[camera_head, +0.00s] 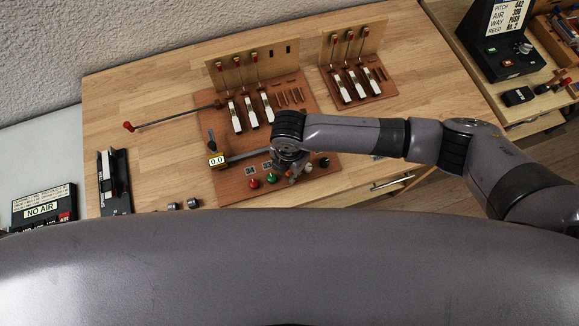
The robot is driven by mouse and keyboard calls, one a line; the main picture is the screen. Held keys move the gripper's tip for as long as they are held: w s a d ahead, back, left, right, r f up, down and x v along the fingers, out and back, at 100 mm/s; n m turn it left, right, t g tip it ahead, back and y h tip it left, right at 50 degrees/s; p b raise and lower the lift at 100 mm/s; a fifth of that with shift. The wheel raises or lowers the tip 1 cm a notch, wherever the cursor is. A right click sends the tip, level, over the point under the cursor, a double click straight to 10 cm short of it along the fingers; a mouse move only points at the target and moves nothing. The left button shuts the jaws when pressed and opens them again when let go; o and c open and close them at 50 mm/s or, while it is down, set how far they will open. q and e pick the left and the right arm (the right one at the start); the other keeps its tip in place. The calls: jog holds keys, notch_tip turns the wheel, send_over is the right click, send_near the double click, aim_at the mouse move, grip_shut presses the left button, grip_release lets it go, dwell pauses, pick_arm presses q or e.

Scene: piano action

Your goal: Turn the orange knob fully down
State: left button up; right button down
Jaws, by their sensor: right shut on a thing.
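My right gripper (291,171) points down at the front of the larger brown board (222,188) on the wooden bench. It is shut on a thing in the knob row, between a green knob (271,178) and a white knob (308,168). The gripper and wrist hide the orange knob, so its angle does not show. A red knob (254,183) is at the row's left and a black knob (324,162) at its right. A small display (216,161) on the board reads 0.0. My left gripper is not in view.
Two upright panels with red-tipped levers and white keys stand behind, the left one (251,67) on the larger board. A red-tipped rod (128,126) sticks out left. A black fixture (114,182) and a NO AIR sign (43,207) are at left. Bare bench (140,88) lies back left.

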jog(key=shift+w+n, duration=0.1)
jog(key=shift+n, duration=0.2)
jog(key=c, duration=1.7)
grip_release()
notch_tip(320, 180, up, 12)
jog(key=shift+r, duration=0.1)
